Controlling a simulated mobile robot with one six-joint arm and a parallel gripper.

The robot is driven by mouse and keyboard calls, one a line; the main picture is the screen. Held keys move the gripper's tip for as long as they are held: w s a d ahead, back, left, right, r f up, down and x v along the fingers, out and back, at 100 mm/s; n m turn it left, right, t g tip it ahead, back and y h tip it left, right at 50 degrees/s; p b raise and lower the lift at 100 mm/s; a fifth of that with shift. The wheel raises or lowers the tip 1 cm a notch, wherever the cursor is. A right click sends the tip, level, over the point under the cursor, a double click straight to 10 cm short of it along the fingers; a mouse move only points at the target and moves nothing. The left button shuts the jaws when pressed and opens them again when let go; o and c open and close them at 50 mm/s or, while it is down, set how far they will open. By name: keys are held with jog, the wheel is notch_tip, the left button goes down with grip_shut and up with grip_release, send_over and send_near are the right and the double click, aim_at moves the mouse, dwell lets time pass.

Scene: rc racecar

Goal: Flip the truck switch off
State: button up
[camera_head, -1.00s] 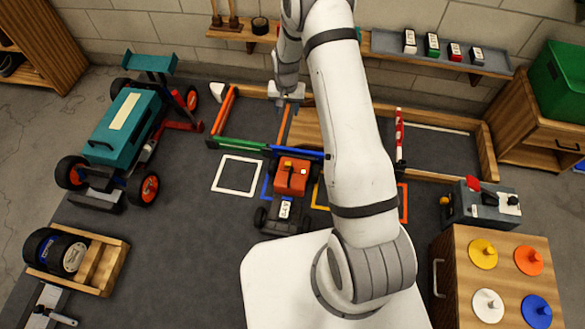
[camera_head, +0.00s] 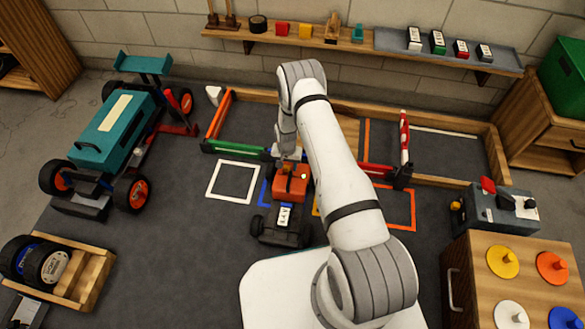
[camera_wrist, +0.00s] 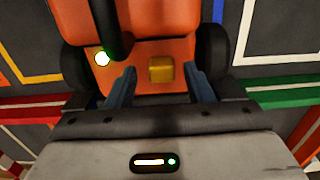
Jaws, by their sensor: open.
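The truck (camera_head: 291,186) is small, with an orange body, a dark bed and a white label, and stands in the middle of the floor. Contact cannot be told. In the head view my arm's end is at the truck's far end, where the fingers are largely hidden.
A green bar (camera_head: 235,149) and a red bar (camera_head: 377,170) lie near the truck. A teal car (camera_head: 107,137) stands at left. A wooden cabinet (camera_head: 461,285) with coloured discs and a grey box (camera_head: 500,210) are at right. Shelves (camera_head: 300,38) line the wall.

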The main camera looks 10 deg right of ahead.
jog(key=shift+f, duration=0.7)
grip_shut()
